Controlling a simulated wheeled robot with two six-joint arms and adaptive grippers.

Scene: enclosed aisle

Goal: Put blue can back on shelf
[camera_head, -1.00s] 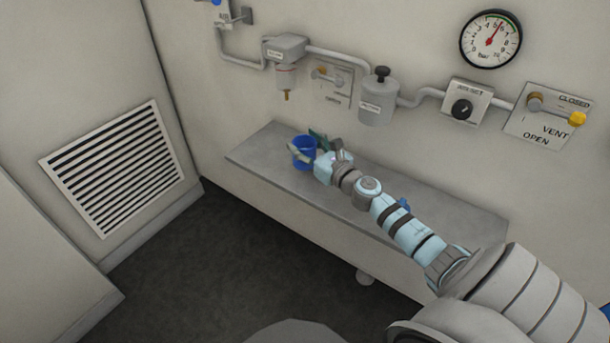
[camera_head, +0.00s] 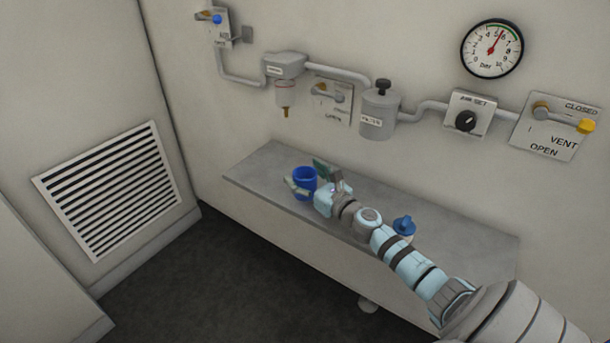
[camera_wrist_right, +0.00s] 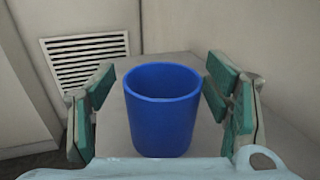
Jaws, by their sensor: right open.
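The blue can (camera_head: 304,181) stands upright on the grey shelf (camera_head: 262,165) near its left end. In the right wrist view the blue can (camera_wrist_right: 163,115) is an open-topped blue cup between the fingers. My right gripper (camera_head: 308,183) is open, with a finger on either side of the can. In the right wrist view the right gripper (camera_wrist_right: 160,105) shows green finger pads with a gap to the can on both sides. My left gripper is not in view.
A white item with a blue top (camera_head: 404,225) stands on the shelf behind my right arm. Pipes, a filter (camera_head: 378,110) and a gauge (camera_head: 491,48) are on the wall above. A vent grille (camera_head: 112,190) is at left.

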